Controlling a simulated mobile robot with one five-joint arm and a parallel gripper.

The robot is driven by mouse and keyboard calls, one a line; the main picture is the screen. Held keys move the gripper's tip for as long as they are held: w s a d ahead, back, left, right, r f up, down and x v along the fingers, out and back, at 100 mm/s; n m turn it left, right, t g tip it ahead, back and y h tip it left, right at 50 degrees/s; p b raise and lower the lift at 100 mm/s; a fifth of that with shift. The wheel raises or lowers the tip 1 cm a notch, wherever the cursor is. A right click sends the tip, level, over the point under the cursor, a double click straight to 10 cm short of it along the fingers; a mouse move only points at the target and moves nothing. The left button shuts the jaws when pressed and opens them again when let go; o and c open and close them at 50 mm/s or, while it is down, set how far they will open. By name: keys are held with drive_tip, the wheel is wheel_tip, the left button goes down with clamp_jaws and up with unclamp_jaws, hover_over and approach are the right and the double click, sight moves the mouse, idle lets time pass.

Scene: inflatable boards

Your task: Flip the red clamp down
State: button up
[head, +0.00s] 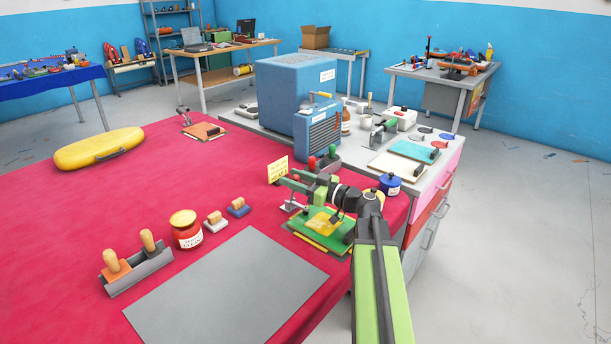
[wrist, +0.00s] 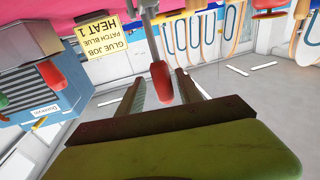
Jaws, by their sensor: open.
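The red clamp's handle (wrist: 161,82) stands upright on a metal rod in the wrist view, which looks upside down. It lies between the two fingers of my gripper (wrist: 158,78), which are open with a gap on each side. In the head view my gripper (head: 288,181) reaches left over the clamp's metal base (head: 291,206). Only a little of the red handle (head: 297,177) shows there, partly hidden by the fingers. The clamp stands at the back left corner of a green board (head: 309,228) bearing a yellow patch (head: 323,222).
A yellow sign (head: 277,169) stands just behind the gripper. A rack with red and green handles (head: 322,162) and a blue jar (head: 389,184) are close by. A blue machine (head: 295,95) is behind. A grey mat (head: 225,290) leaves clear room at the front.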

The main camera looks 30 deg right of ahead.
wheel_tip(320, 180, up, 6)
drive_tip(key=p, duration=0.5)
drive_tip(key=shift+d+f+p, duration=0.1)
drive_tip(key=shift+f+p, duration=0.05)
drive_tip(key=shift+p, duration=0.15)
drive_tip(key=s+d+r+p, duration=0.5)
drive_tip(key=s+d, duration=0.3)
drive_tip(key=shift+s+r, duration=0.15)
drive_tip(key=shift+s, duration=0.05)
